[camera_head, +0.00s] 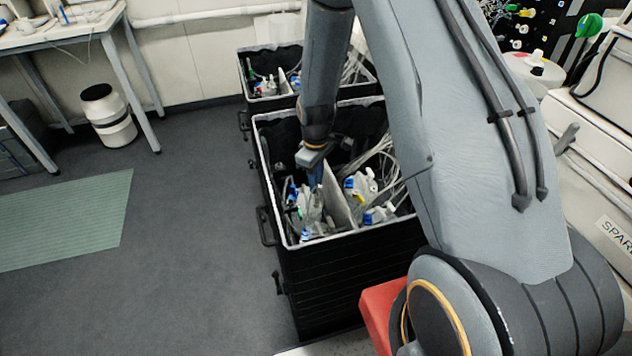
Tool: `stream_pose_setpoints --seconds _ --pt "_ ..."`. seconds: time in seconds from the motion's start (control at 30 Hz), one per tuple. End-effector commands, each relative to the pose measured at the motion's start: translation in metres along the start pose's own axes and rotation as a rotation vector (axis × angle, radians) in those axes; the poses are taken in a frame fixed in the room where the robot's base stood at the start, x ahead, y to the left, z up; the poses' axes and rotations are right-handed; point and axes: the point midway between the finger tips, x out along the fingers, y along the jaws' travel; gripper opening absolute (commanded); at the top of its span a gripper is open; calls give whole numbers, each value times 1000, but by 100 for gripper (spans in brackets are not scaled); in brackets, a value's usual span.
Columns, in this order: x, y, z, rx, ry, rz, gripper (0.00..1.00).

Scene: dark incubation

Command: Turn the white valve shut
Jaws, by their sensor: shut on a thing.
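My gripper (316,178) reaches down into the front black crate (325,285), at the lower end of my arm. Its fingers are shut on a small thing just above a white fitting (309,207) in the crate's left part. The fingertips are small and dark here, so I cannot make out the held thing clearly. No valve can be told apart for certain among the white parts. Another white fitting with blue and yellow parts (360,186) lies to the right, beyond a pale divider (340,205).
Clear tubing (378,158) fills the crate's right side. A second black crate (245,75) stands behind. A white bin (108,117) and a bench (60,35) are at left. Grey floor (190,240) left of the crates is clear, with a green mat (65,220).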

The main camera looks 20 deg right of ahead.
Motion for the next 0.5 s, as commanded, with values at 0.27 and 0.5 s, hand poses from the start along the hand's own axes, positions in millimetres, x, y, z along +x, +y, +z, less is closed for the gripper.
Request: stream_pose_setpoints --seconds 0.27,0.5 --pt "0 0 0 74 0 0 0" --pt "0 0 0 246 0 0 0"
